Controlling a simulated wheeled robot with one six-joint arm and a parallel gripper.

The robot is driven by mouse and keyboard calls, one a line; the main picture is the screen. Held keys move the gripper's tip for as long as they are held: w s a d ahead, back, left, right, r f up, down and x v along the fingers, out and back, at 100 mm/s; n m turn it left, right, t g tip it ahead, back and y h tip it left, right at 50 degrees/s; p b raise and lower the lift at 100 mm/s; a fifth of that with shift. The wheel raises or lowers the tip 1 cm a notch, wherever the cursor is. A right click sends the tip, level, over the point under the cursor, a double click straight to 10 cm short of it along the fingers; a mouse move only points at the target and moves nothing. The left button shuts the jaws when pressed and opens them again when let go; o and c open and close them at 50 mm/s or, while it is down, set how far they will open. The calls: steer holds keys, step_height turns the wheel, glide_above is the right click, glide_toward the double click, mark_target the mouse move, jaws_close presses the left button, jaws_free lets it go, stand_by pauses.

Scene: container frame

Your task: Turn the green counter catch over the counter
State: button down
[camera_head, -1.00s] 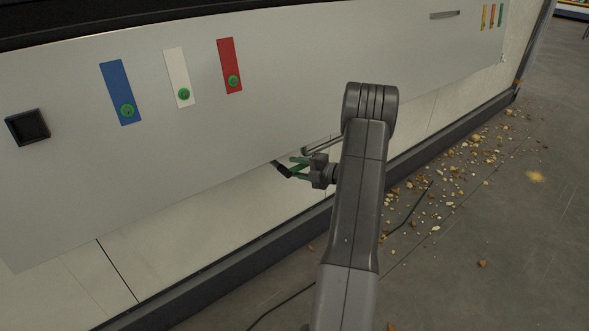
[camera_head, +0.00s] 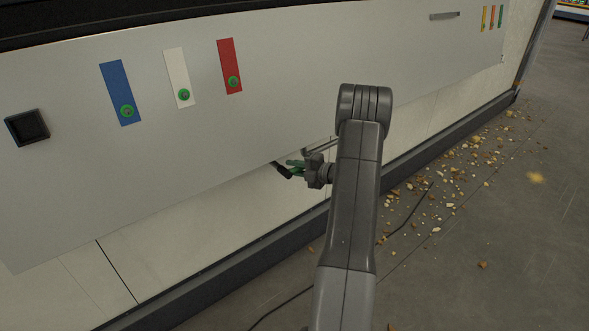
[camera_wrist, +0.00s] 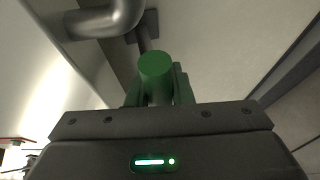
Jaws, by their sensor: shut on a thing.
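The green catch (camera_wrist: 155,68) shows in the wrist view as a round green end on a stem, between the two green fingers of my gripper (camera_wrist: 158,90). The fingers are shut on it. Behind it a dark rod runs up to a bracket under the counter. In the head view my gripper (camera_head: 293,169) is at the lower edge of the grey counter panel (camera_head: 200,150), left of my arm. A dark piece of the catch (camera_head: 282,170) shows at the fingertips; the rest is hidden by the fingers.
Blue (camera_head: 117,90), white (camera_head: 177,75) and red (camera_head: 229,62) strips with green discs are on the panel, with a black square (camera_head: 27,127) at left. A thick grey pipe (camera_wrist: 105,18) is near the catch. Crumbs (camera_head: 450,170) and a dark cable (camera_head: 410,212) lie on the floor.

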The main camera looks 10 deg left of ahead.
steer(key=shift+s+a+r+n+t+h+b, duration=0.1)
steer(key=shift+r+n+t+h+b, duration=0.35)
steer(key=shift+n+b, duration=0.65)
steer(key=shift+s+r+n+t+h+b, duration=0.15)
steer(key=shift+r+n+h+b, duration=0.35)
steer(key=shift+b, duration=1.15)
steer(key=shift+a+r+n+t+h+b, duration=0.1)
steer(key=shift+r+n+t+h+b, duration=0.3)
steer(key=shift+n+b, duration=0.8)
steer(key=shift+f, duration=0.1)
steer(key=c, duration=1.3)
jaws_free()
steer(key=shift+r+m, duration=0.2)
steer(key=shift+m, duration=0.1)
